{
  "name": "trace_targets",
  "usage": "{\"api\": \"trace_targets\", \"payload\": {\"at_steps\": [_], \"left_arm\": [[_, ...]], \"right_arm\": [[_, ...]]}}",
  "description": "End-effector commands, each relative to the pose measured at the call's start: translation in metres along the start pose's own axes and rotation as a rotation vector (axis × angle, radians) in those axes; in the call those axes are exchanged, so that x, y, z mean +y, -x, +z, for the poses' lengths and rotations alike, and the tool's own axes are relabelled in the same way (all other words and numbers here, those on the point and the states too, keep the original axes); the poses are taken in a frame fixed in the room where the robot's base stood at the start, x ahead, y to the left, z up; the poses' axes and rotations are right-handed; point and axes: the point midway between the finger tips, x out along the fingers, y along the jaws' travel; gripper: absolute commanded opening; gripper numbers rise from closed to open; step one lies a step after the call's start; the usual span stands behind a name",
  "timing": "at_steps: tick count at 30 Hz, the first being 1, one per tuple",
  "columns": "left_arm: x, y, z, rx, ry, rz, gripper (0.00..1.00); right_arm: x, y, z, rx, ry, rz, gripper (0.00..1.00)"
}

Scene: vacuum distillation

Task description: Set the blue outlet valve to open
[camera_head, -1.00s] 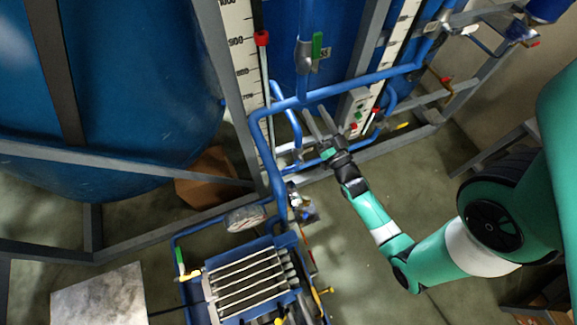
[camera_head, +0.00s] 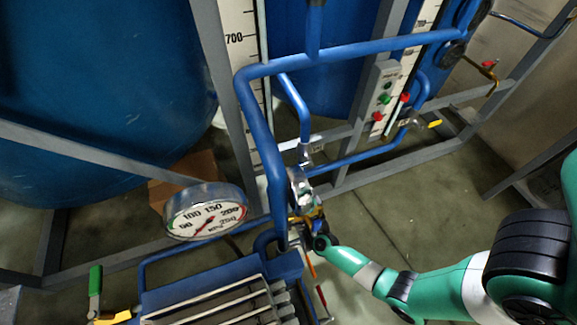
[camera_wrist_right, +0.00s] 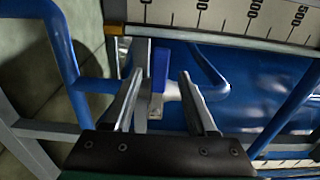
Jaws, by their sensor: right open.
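In the right wrist view, a blue valve handle (camera_wrist_right: 160,65) stands upright in the picture on a pale metal fitting (camera_wrist_right: 156,106). My right gripper (camera_wrist_right: 160,77) is open, with one finger on each side of the handle in the picture. I cannot tell whether the fingers touch it. In the head view, my right arm reaches in from the right, and its black wrist end (camera_head: 322,241) is beside silver fittings (camera_head: 301,186) under the blue piping. The fingers and the blue handle are not clear there. My left gripper is not in view.
Thick blue pipes (camera_head: 340,61) cross above the work area. A round pressure gauge (camera_head: 205,212) is to the left. A green handle (camera_head: 95,280) is at lower left. A button box (camera_head: 385,95) is at upper right. Open floor (camera_head: 400,215) lies right of the frame.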

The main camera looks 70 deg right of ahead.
Motion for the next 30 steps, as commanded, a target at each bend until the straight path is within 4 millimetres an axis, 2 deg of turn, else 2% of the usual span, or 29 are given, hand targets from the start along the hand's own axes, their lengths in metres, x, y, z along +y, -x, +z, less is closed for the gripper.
{"api": "trace_targets", "payload": {"at_steps": [9, 12, 21, 23, 30], "left_arm": [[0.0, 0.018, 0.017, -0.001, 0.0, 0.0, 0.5], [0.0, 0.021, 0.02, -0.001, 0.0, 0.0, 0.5], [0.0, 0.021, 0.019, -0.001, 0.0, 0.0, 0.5], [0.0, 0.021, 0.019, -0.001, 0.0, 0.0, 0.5], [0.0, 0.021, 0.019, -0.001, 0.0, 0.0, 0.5]], "right_arm": [[0.003, -0.054, -0.001, 0.002, 0.0, -0.003, 0.57], [0.002, -0.065, -0.001, 0.0, 0.001, -0.002, 0.57], [0.0, -0.07, 0.0, -0.001, 0.003, 0.0, 0.57], [0.0, -0.07, 0.0, -0.001, 0.003, 0.0, 0.5], [0.0, -0.07, 0.0, -0.001, 0.003, -0.001, 0.07]]}}
